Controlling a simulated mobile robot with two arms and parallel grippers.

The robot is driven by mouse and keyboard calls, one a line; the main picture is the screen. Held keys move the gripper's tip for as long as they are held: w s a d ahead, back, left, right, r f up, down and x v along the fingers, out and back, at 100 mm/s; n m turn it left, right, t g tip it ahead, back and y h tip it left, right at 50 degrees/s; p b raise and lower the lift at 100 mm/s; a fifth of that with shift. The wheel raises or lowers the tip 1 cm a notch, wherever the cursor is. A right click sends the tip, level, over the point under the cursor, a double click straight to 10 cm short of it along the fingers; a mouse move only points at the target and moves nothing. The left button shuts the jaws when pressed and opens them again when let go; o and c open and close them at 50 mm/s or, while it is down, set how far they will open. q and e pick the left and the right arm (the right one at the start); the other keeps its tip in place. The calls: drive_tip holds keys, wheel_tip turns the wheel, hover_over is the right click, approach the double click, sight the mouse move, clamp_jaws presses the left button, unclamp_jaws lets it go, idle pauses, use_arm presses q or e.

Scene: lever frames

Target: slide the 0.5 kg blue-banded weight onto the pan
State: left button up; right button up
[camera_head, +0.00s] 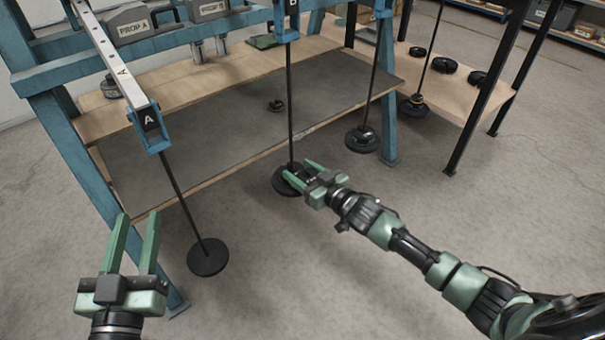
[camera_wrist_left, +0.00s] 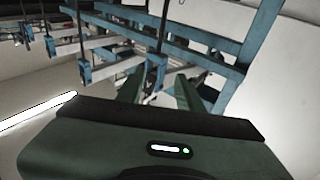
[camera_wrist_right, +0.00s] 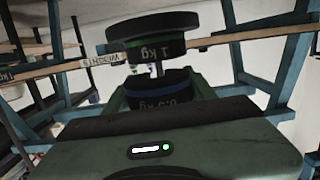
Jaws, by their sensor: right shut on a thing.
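The 0.5 kg blue-banded weight (camera_wrist_right: 160,92) is between the fingers of my right gripper (camera_head: 299,173), which is shut on it. In the right wrist view the picture is upside down, and the weight's label reads inverted. A black disc pan (camera_wrist_right: 150,22) shows there with a green-banded 1 kg weight (camera_wrist_right: 155,52) against it. The blue-banded weight appears apart from that stack. In the head view my right gripper is at the hanging pan (camera_head: 283,186) and partly covers it; the weight is hard to make out there. My left gripper (camera_head: 138,216) is open and empty.
A pan (camera_head: 207,258) hangs from the lever marked A (camera_head: 121,70). Further pans (camera_head: 362,140) hang to the right, beside a blue post. A small dark weight (camera_head: 276,106) lies on the grey table top (camera_head: 230,125). The front floor is clear.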

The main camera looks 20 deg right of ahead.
sight(294, 173)
drive_tip(key=shift+w+a+r+b, duration=0.1)
drive_tip(key=shift+w+a+b, duration=0.15)
drive_tip(key=shift+w+b, duration=0.35)
drive_tip(key=shift+w+a, duration=0.15)
drive_tip(key=shift+w, duration=0.35)
use_arm(q)
wheel_tip(294, 173, up, 7)
drive_tip(key=s+t+h, duration=0.1)
drive_tip(key=s+t, duration=0.1)
drive_tip(key=t, duration=0.2)
drive_tip(key=shift+s+d, duration=0.15)
drive_tip(key=shift+d, duration=0.05)
drive_tip(key=shift+f, duration=0.15)
drive_tip(key=shift+w+f+g, duration=0.3)
drive_tip(key=shift+w+f, duration=0.05)
drive_tip(key=shift+f, duration=0.2)
use_arm(e)
drive_tip(key=shift+w+a, duration=0.1)
drive_tip(key=shift+w, duration=0.15)
drive_tip(key=shift+w, duration=0.15)
